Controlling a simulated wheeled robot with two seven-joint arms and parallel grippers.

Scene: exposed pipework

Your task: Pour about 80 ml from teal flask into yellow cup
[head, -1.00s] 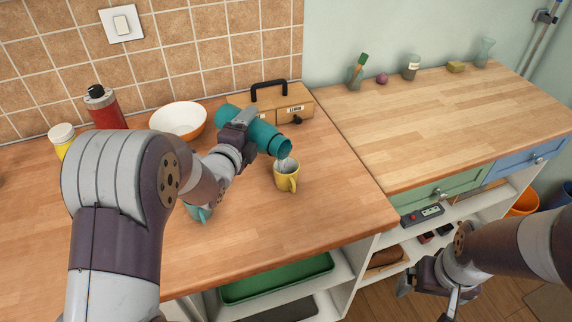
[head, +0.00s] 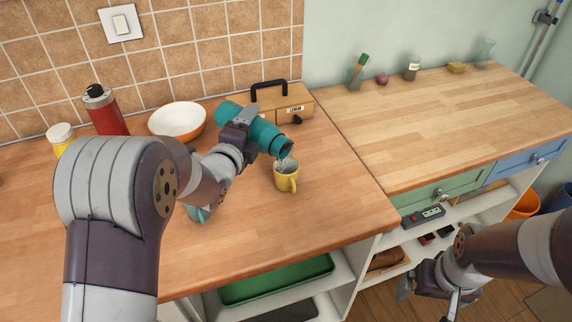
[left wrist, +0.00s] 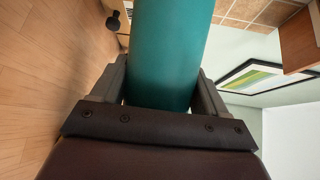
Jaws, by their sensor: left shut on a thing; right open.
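The teal flask (head: 266,134) is held tilted by my left gripper (head: 240,127), its mouth low and to the right, just above the yellow cup. A thin pale stream shows between the flask's mouth and the cup. The yellow cup (head: 288,182) stands upright on the wooden counter, with its handle towards me. In the left wrist view the flask (left wrist: 168,50) sits between the two fingers of the gripper. The liquid level in the cup cannot be read. My right gripper (head: 432,287) is open and empty, low at the right, in front of the shelves.
Behind the flask stands a wooden box (head: 298,103) with a black handle. A teal object (head: 199,214) is partly hidden by my left arm. The counter (head: 330,213) right of the cup is clear.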

